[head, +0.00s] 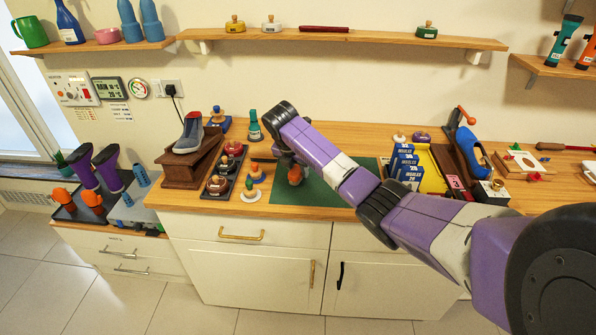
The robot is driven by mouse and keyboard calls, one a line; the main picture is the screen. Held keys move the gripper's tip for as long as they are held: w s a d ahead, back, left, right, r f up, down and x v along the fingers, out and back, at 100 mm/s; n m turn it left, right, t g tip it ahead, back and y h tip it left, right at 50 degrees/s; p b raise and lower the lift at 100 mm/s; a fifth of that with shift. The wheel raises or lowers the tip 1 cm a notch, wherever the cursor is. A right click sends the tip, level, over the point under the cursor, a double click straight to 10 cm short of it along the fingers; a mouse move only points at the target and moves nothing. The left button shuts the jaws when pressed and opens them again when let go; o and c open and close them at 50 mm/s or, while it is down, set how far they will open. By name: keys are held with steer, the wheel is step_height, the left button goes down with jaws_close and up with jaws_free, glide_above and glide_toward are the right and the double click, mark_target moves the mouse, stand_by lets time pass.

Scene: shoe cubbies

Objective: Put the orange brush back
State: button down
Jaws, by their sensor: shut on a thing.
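My gripper (288,160) is low over the left part of the green mat (325,192) on the counter, largely hidden behind my purple arm. A small orange thing (295,175), which looks like the orange brush, shows at its fingertips, and the gripper is shut on it. Its shape is partly hidden, and I cannot tell whether it touches the mat. A dark rack (227,172) further left holds round, red-topped knobbed pieces.
A white-based knobbed piece (250,192) stands near the front edge. A wooden stand (190,165) with a grey shoe is at left. Blue boxes (405,165), a yellow tray (430,180) and a blue shoe (472,152) are at right. A wall shelf (350,38) runs above.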

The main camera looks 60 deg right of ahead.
steer(key=shift+f, duration=0.45)
steer(key=c, duration=1)
jaws_free()
steer(key=shift+f, duration=0.15)
steer(key=shift+o, duration=0.2)
steer(key=v, duration=1.2)
